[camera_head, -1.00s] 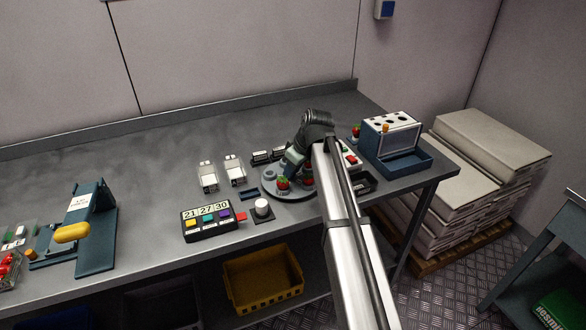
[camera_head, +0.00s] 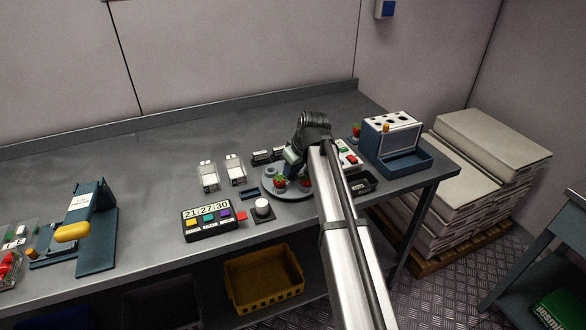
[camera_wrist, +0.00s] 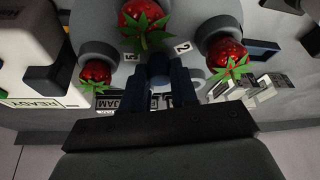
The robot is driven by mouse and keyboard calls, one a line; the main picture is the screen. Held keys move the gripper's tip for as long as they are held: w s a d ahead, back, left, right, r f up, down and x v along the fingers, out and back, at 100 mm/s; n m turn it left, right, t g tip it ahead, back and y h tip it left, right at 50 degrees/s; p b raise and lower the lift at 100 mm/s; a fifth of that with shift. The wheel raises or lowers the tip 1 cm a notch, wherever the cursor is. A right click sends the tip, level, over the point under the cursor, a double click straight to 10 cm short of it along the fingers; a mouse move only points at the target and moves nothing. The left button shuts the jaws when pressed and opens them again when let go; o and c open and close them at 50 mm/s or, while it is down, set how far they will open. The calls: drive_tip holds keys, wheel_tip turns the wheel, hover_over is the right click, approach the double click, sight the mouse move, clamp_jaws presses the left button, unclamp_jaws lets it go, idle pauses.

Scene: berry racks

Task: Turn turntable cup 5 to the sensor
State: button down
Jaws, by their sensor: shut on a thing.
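The grey turntable (camera_head: 275,194) stands on the bench, partly hidden by my arm. In the wrist view its rim (camera_wrist: 98,48) carries cups holding red strawberries with green leaves: one at the left (camera_wrist: 95,71), one at the top middle (camera_wrist: 138,18) and one at the right (camera_wrist: 222,50). A 2 shows beside the right cup; a digit near the middle cup looks like 5. My gripper (camera_wrist: 160,86) is shut on a blue peg (camera_wrist: 158,66) on the turntable. A white unit marked READY (camera_wrist: 28,40) is at the left; I cannot tell whether it is the sensor.
A display box (camera_head: 207,218) with coloured buttons and a white round knob (camera_head: 262,206) stand in front of the turntable. Two white trays (camera_head: 208,176) lie left of it. A blue rack (camera_head: 392,138) stands at the right. The bench's back left is clear.

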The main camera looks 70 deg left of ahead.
drive_tip(key=c, duration=0.9)
unclamp_jaws()
drive_tip(key=shift+o, duration=0.2)
drive_tip(key=v, duration=1.3)
drive_tip(key=shift+d+r, duration=0.2)
drive_tip(key=shift+r, duration=0.2)
